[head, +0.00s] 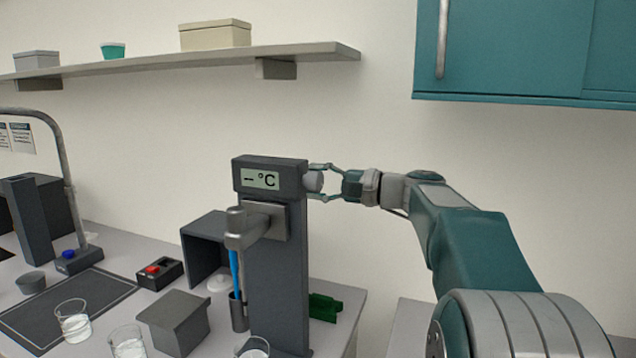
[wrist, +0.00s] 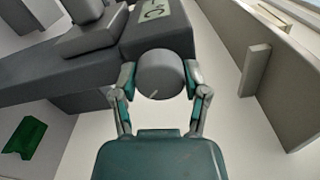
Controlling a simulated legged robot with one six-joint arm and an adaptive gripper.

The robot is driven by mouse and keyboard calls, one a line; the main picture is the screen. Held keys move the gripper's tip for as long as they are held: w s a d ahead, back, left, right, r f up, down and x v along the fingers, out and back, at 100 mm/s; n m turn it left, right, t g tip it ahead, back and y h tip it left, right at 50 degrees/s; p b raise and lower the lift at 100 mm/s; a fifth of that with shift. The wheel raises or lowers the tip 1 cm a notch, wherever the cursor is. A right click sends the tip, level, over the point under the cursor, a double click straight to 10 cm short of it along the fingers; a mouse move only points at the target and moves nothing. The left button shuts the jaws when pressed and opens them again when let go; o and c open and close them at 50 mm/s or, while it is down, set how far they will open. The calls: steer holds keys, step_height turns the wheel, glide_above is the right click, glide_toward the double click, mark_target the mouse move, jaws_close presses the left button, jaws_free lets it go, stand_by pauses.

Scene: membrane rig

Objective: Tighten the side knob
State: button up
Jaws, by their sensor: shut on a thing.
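The side knob (head: 314,181) is a grey cylinder on the right side of the dark rig column (head: 278,270), level with its "– °C" display (head: 260,179). In the wrist view the knob (wrist: 161,75) shows its round end face with a short pale line at the lower left of its middle. My gripper (head: 318,182) reaches in from the right and is shut on the knob, one finger above and one below in the head view. In the wrist view the gripper's pads (wrist: 159,80) press on the knob's left and right sides.
A grey clamp (head: 245,228) holds a blue stick (head: 234,272) at the column's front. Glass beakers (head: 73,320), a grey box (head: 175,322) and a red-button box (head: 158,272) stand on the bench. A green block (head: 324,307) lies right of the column. A teal cabinet (head: 520,50) hangs above my arm.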

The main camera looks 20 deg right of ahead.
steer(key=m, duration=0.4)
steer(key=shift+f+m, duration=0.25)
steer(key=shift+m, duration=0.05)
steer(key=m, duration=0.4)
steer(key=shift+w, duration=0.1)
steer(key=shift+m, duration=0.3)
steer(key=o, duration=1.1)
steer(key=shift+o, duration=0.2)
steer(key=shift+r, duration=0.1)
